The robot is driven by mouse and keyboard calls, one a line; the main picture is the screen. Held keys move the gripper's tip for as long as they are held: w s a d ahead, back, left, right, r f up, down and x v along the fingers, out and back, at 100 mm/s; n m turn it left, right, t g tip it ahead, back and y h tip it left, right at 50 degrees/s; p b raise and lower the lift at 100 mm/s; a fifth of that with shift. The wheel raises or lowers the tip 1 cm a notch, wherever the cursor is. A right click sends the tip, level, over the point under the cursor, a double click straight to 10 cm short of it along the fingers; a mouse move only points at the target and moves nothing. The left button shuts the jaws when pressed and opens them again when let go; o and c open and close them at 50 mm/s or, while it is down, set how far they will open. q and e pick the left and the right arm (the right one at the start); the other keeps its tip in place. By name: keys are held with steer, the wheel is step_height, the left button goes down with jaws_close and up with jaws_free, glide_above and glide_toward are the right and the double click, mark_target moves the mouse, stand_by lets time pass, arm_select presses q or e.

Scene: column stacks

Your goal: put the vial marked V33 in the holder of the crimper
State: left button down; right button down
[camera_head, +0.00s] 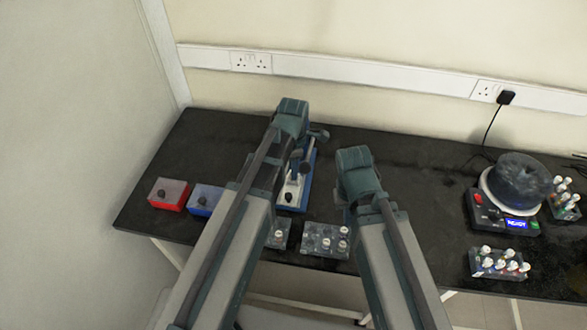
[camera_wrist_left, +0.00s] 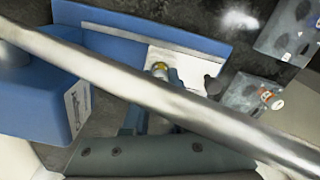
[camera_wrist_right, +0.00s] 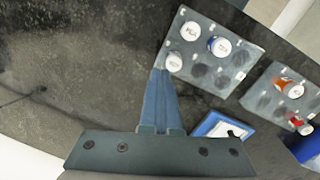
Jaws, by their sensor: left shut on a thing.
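The crimper (camera_head: 311,178) has a blue base, a white plate and a long metal lever, and is partly hidden by my left arm. Its blue body (camera_wrist_left: 30,95) and metal lever (camera_wrist_left: 110,85) fill much of the left wrist view. My left gripper (camera_wrist_left: 156,86) is shut on a small vial with a yellowish top (camera_wrist_left: 160,68), over the white plate (camera_wrist_left: 188,66). The lever covers part of the fingers, so I cannot tell whether the vial sits in the holder. Its mark is not readable. My right gripper (camera_wrist_right: 160,78) is shut and empty, its tips close to a white-capped vial (camera_wrist_right: 174,62).
A grey rack (camera_head: 325,252) of capped vials and a smaller rack (camera_head: 278,240) stand at the front. Red (camera_head: 168,195) and blue (camera_head: 205,200) boxes are at left. A device with a display (camera_head: 515,224) and another vial rack (camera_head: 498,270) are at right. The table between is clear.

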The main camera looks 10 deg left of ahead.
arm_select(q)
steer(key=shift+c, duration=1.6)
jaws_free()
steer(key=shift+r, duration=0.1)
arm_select(e)
steer(key=shift+r, duration=0.15)
arm_select(q)
steer(key=shift+r+p, duration=2.95)
steer(key=shift+p, duration=0.15)
arm_select(e)
step_height(320, 180, up, 6)
steer(key=shift+f, duration=0.1)
arm_select(q)
steer(key=shift+f, duration=0.1)
